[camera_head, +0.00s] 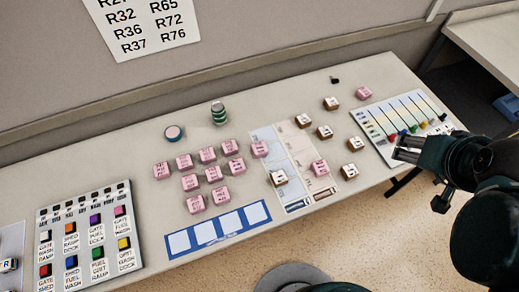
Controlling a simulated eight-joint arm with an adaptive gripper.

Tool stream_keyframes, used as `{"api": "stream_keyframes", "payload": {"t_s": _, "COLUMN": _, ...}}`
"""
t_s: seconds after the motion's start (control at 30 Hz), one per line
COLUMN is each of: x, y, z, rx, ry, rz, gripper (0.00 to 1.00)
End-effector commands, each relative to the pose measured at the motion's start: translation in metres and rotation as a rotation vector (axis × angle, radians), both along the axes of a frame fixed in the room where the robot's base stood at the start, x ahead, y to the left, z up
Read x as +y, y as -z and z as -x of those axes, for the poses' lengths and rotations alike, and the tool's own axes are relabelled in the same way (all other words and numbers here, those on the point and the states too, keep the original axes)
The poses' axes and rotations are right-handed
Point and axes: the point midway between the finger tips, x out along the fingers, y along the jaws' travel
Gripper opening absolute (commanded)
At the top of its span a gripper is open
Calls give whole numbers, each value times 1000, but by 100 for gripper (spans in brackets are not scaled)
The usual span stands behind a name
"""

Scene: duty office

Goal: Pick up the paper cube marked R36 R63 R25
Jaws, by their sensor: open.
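Several pink paper cubes (213,174) stand in loose rows on the table, left of its middle. Another pink cube (260,149) sits at the left edge of the printed sheet. One more pink cube (320,168) is on the sheet's right part, and one (364,93) lies at the far right. Their printing is too small to read, so I cannot tell which is marked R36 R63 R25. My gripper (400,149) is open and empty at the right, over the slider panel's front edge, apart from every cube.
Several brown-and-white blocks (324,132) stand around the printed sheet (297,143). A slider panel (376,135) lies right, a button panel (60,222) left. A blue strip with white squares (250,215) lies in front of the cubes. A green-banded cylinder (219,114) and a round item (174,132) stand behind.

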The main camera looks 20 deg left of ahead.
Motion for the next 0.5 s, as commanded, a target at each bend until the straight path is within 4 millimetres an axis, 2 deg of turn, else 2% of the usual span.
{"api": "stream_keyframes", "payload": {"t_s": 0.5, "x": 4, "y": 0, "z": -3, "rx": 7, "ry": 5, "rz": -11, "gripper": 49}}
